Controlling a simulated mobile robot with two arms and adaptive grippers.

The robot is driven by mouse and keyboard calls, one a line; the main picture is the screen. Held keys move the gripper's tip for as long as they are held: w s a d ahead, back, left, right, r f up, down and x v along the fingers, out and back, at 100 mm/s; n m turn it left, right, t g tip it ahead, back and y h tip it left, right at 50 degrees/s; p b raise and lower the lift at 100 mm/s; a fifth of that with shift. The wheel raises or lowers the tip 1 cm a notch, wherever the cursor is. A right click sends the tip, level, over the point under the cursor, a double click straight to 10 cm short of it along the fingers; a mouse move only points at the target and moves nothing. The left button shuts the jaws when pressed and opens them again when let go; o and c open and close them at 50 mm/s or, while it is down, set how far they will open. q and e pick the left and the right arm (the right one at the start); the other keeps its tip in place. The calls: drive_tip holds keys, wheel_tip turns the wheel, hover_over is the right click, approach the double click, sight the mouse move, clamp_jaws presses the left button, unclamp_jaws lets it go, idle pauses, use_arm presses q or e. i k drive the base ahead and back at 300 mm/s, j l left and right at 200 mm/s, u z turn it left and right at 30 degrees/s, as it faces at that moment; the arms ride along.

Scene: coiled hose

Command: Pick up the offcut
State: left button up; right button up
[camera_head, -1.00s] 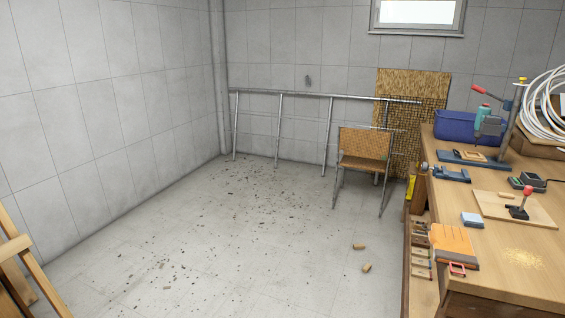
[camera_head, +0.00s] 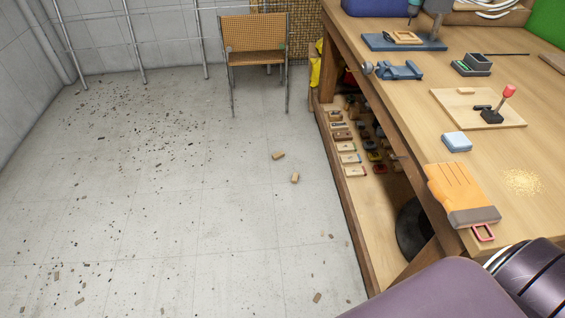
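Two short tan wooden pieces lie on the floor left of the workbench: one piece (camera_head: 278,155) farther away and another piece (camera_head: 295,177) just nearer. A small flat wooden piece (camera_head: 466,91) lies on a pale board (camera_head: 452,112) on the bench top, beside a red-knobbed clamp (camera_head: 497,108). I cannot tell which of these is the offcut. Neither of my grippers is in view; only a part of my arm shows at the bottom right.
A chair (camera_head: 256,42) stands behind the floor pieces. Dark debris is scattered on the open floor at left.

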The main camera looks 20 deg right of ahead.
sight(294, 179)
drive_tip(key=i+z, duration=0.6)
drive_tip(key=z, duration=0.15)
drive_tip(key=i+j+z, duration=0.35)
drive_tip(key=z, duration=0.55)
drive_tip(key=i, duration=0.05)
